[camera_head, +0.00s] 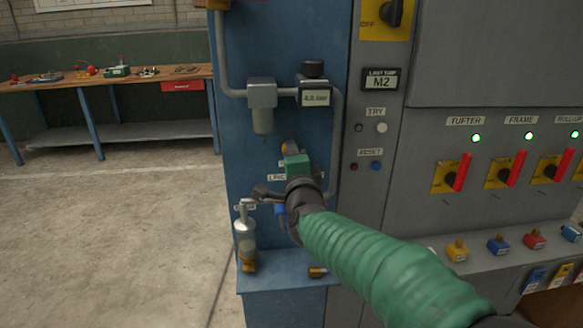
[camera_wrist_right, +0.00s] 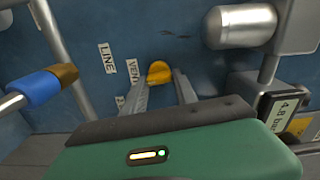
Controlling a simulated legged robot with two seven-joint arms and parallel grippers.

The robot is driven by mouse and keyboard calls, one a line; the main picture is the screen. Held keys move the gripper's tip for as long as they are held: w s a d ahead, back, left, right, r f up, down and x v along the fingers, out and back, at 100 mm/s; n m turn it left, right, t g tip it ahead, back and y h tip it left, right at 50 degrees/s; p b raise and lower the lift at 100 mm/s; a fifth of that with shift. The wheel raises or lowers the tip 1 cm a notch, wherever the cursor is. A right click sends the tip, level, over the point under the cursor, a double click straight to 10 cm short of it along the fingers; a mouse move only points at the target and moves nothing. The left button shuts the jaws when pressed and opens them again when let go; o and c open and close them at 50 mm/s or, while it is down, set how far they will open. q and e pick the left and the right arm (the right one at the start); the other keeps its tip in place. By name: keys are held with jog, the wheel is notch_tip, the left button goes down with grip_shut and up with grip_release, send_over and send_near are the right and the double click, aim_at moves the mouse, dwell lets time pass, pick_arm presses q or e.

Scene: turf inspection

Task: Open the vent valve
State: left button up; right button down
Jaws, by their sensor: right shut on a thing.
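The vent valve's yellow handle (camera_wrist_right: 159,73) sits beside the VENT label (camera_wrist_right: 133,72) on the blue panel in the right wrist view. My right gripper (camera_wrist_right: 160,88) is shut on it, one grey finger on each side. The line valve's blue handle (camera_wrist_right: 38,87) is at the left of the wrist view, near the LINE label, apart from my gripper. My left gripper is out of view.
A pressure gauge (camera_head: 315,97) and a grey filter (camera_head: 262,100) are above the valve, joined by grey pipes. A switch cabinet (camera_head: 480,90) with red handles stands to the right. A workbench (camera_head: 110,80) stands far left, with open floor before it.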

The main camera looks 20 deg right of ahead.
jog(key=shift+f+m+b, duration=0.3)
jog(key=shift+m+b, duration=0.2)
jog(key=shift+m, duration=0.1)
jog(key=c, duration=1.4)
grip_release()
jog(key=o, duration=0.4)
jog(key=shift+d, duration=0.1)
jog(key=shift+o, duration=0.2)
jog(key=shift+r, duration=0.1)
jog(key=p+v, duration=0.8)
jog(key=v, duration=0.9)
jog(key=shift+p, duration=0.4)
